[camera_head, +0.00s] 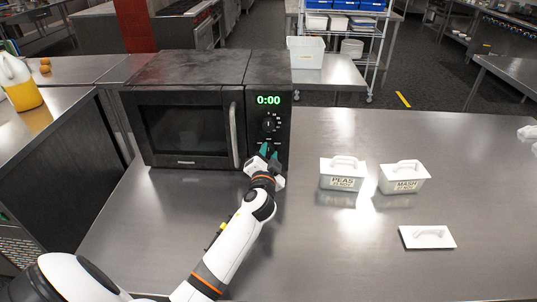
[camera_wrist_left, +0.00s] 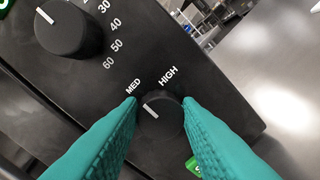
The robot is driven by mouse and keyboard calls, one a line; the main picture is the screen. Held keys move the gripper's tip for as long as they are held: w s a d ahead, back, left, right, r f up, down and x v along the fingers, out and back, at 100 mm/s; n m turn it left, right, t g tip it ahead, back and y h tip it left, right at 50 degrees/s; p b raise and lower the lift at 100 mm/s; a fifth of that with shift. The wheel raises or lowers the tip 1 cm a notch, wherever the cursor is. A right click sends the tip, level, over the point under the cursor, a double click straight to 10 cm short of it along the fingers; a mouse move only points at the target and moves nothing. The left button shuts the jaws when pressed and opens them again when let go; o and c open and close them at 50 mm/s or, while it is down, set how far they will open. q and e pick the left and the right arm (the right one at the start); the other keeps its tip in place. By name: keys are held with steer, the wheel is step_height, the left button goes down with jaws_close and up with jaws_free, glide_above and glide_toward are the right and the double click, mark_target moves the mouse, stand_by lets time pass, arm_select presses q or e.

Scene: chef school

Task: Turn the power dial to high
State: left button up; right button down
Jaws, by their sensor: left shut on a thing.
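The black microwave (camera_head: 185,120) stands on the steel counter, its door closed and its display reading 0:00. In the left wrist view, the power dial (camera_wrist_left: 163,120) is a round black knob with a white mark. The mark points up and left, towards the MED label (camera_wrist_left: 133,87); the HIGH label (camera_wrist_left: 168,76) is to the right of that. My left gripper (camera_head: 268,152) has its teal fingers shut on the dial, one on each side. In the head view the gripper mostly hides this dial. A white part at the right edge looks like my right gripper (camera_head: 527,134); its fingers are not clear.
A larger timer dial (camera_wrist_left: 68,28) with numbers sits above the power dial. Two lidded white tubs, peas (camera_head: 342,175) and mash (camera_head: 403,178), stand right of the microwave, with a loose white lid (camera_head: 427,237) in front. The counter (camera_head: 330,265) is clear around them.

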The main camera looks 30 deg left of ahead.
arm_select(q)
steer(key=m+p, duration=0.2)
steer(key=m, duration=0.3)
steer(key=shift+r+m+p, duration=0.1)
steer(key=shift+m+p, duration=0.2)
steer(key=shift+p, duration=0.05)
steer(key=m+p, duration=0.1)
steer(key=m, duration=0.2)
steer(key=shift+g, duration=0.4)
steer(key=shift+d+f+m+p, duration=0.1)
steer(key=shift+f+m+p, duration=0.1)
steer(key=shift+m+p, duration=0.85)
steer(key=shift+m, duration=0.45)
steer(key=o, duration=1)
